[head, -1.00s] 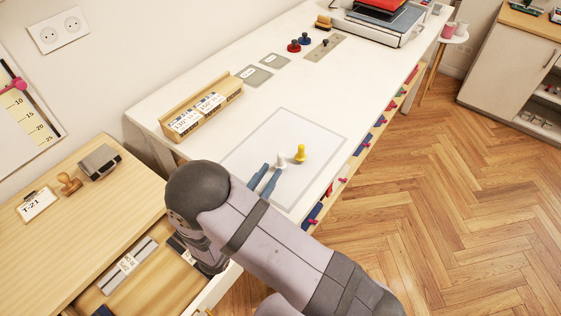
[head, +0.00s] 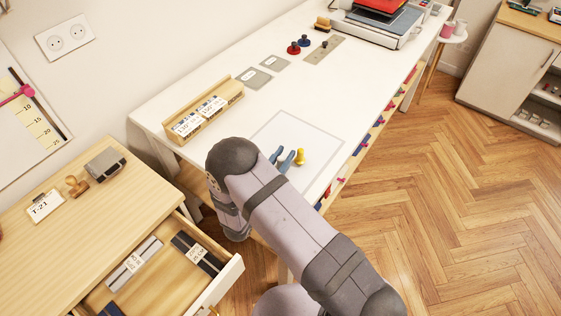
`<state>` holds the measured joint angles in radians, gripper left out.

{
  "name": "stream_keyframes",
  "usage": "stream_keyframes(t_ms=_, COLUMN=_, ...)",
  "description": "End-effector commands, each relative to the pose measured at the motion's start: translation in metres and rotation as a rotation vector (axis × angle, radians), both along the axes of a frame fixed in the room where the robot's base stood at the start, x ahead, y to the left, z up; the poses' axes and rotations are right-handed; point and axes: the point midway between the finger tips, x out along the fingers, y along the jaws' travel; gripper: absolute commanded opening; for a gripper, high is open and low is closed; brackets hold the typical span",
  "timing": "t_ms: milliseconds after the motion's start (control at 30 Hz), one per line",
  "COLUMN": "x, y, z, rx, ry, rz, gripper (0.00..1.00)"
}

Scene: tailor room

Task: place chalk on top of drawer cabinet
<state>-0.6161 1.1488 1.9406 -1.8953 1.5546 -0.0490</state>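My gripper (head: 284,154) is low over the outlined square on the white table (head: 220,105). Its two blue fingers stand apart, with a small gap between them. The white piece that stood on the square does not show clearly; the fingers are where it stood and may hide it. A yellow piece (head: 300,157) stands upright just right of the fingers. I cannot tell from looks alone which piece is the chalk. The wooden drawer cabinet (head: 95,215) is at the lower left, its drawer (head: 222,288) open.
A stamp (head: 77,186), a grey box (head: 105,164) and a T-21 card (head: 45,206) stand on the cabinet top. The drawer holds several labelled dark and grey items. A wooden holder with cards (head: 203,110) is on the table. The cabinet top's middle is bare.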

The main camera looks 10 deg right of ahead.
Motion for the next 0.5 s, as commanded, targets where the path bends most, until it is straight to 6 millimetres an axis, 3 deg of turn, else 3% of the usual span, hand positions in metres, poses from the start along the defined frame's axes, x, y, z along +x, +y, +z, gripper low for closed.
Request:
stream_keyframes(t_ms=200, x=0.017, y=-0.012, z=0.001, rx=0.000, ry=0.000, rz=-0.001, gripper=0.21)
stream_keyframes(t_ms=467, x=0.018, y=-0.013, z=0.000, rx=0.000, ry=0.001, rz=0.000, gripper=0.21)
stream_keyframes(t_ms=500, x=0.018, y=-0.013, z=0.000, rx=0.000, ry=0.001, rz=0.000, gripper=0.16)
